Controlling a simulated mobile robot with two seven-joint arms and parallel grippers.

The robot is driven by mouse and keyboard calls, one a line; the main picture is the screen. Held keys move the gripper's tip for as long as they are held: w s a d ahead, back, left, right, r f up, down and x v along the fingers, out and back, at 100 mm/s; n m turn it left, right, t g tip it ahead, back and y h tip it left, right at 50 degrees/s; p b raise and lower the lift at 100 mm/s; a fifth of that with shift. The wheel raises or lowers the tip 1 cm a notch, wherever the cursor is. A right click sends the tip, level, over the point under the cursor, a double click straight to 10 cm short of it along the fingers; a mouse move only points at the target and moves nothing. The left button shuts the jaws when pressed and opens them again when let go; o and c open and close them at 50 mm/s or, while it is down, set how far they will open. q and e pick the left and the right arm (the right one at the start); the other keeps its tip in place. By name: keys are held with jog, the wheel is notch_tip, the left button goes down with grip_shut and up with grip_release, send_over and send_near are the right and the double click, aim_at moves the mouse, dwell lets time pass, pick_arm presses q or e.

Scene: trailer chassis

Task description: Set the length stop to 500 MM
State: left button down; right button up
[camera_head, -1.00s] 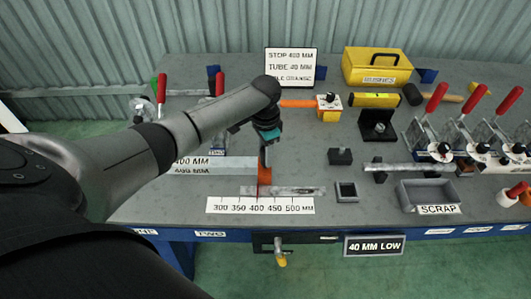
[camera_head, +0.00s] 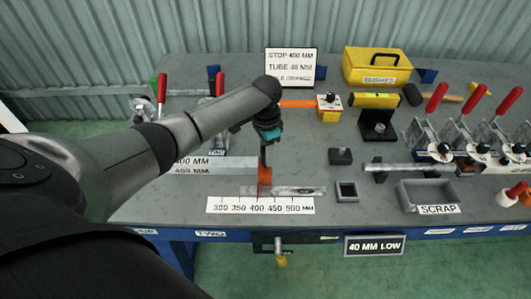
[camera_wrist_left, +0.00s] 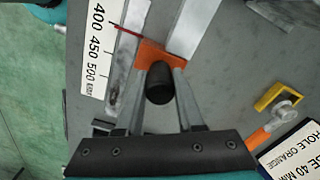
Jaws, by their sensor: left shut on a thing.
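The length stop (camera_head: 264,176) is an orange block standing by a metal rail, with a black knob (camera_wrist_left: 159,84) that shows in the left wrist view. Its thin red pointer (camera_wrist_left: 124,29) reaches toward the printed scale (camera_head: 260,206), which runs from 300 to 500 MM. The pointer sits near the 400 mark, left of 500 in the head view. My left gripper (camera_wrist_left: 161,75) is shut on the length stop, with its fingers on either side of the knob. It also shows from above in the head view (camera_head: 265,150). My right gripper is out of view.
A sign (camera_head: 291,68) reads STOP 400 MM and TUBE 40 MM. A long metal bar (camera_head: 225,165) lies left of the stop. A small square socket (camera_head: 346,191) and the scrap tray (camera_head: 427,193) stand to the right. Red-handled clamps (camera_head: 470,100) stand farther right.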

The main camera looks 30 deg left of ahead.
pick_arm(q)
jog(key=w+d, duration=0.5)
jog(key=d, duration=0.4)
jog(key=shift+w+b, duration=0.15)
jog(key=shift+b, duration=0.25)
jog(key=c, duration=0.5)
grip_release()
jog(key=shift+a, duration=0.1)
notch_tip(320, 180, up, 15)
jog(key=p, duration=0.3)
jog(key=shift+r, duration=0.15)
